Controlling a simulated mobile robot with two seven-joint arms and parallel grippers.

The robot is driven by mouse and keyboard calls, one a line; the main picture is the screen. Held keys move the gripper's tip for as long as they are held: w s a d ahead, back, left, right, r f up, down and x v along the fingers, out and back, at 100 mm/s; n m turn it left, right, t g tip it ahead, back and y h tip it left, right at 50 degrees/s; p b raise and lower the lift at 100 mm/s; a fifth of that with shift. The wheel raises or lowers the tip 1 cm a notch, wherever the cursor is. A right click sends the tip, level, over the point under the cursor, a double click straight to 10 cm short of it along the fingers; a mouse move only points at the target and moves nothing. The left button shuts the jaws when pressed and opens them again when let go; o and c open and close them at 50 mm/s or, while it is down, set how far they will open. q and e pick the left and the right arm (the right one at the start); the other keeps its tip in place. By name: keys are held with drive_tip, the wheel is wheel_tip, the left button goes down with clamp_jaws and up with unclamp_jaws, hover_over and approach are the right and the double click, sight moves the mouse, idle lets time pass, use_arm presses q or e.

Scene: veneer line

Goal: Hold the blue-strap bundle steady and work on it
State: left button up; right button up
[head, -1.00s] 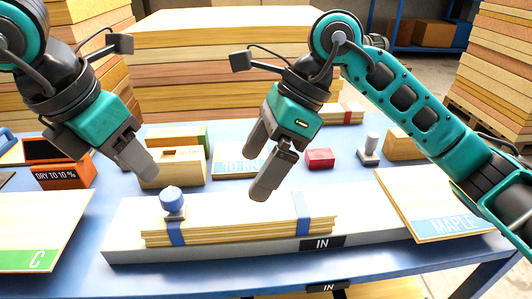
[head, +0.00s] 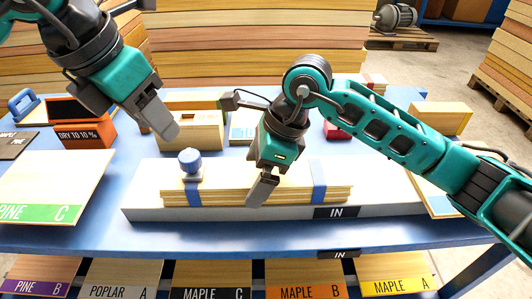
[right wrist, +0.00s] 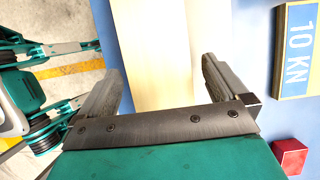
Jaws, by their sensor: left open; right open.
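The bundle (head: 228,195) is a stack of thin pale sheets with two blue straps, lying flat on a grey platform (head: 140,213) marked IN. My right gripper (head: 263,188) is open, pointing down over the bundle's middle, between the straps; contact cannot be told. In the right wrist view its fingers (right wrist: 155,85) are spread, with pale wood (right wrist: 158,40) showing between and beyond them. My left gripper (head: 163,122) is open and empty, above and behind the bundle's left end.
A pale sheet marked PINE C (head: 50,180) lies at left, beside an orange box (head: 85,133). Behind the bundle are a wooden box (head: 190,133), a 10 KN block (right wrist: 297,50) and a red block (right wrist: 290,157). Labelled sheets (head: 120,272) fill a shelf below the front edge.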

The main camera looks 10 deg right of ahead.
drive_tip(key=shift+a+f, duration=0.15)
drive_tip(key=shift+f, duration=0.25)
drive_tip(key=c, duration=1.3)
drive_tip(key=shift+c, duration=0.2)
